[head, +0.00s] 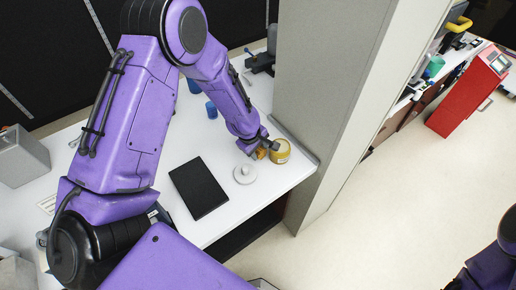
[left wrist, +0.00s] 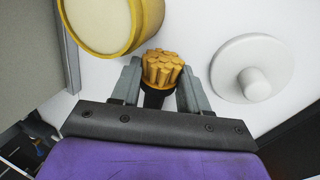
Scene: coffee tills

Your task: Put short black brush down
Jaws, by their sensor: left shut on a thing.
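The short black brush (left wrist: 154,97) is between the fingers of my left gripper (left wrist: 160,88) in the left wrist view. Its tan bristle bundle (left wrist: 162,69) points away from the gripper and its black body is mostly hidden by the gripper. In the head view my left gripper (head: 262,150) is shut on it over the white counter's right end; only the tan bristles show there. I cannot tell whether the brush touches the counter. My right gripper is not in view; part of my right arm shows at the lower right edge.
A yellow round container (head: 280,152) stands close to the right of the left gripper. A white knobbed lid (head: 244,174) and a black flat mat (head: 199,188) lie on the white counter (head: 262,205). A grey pillar (head: 322,90) rises at the right. Blue cups (head: 211,109) stand farther back.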

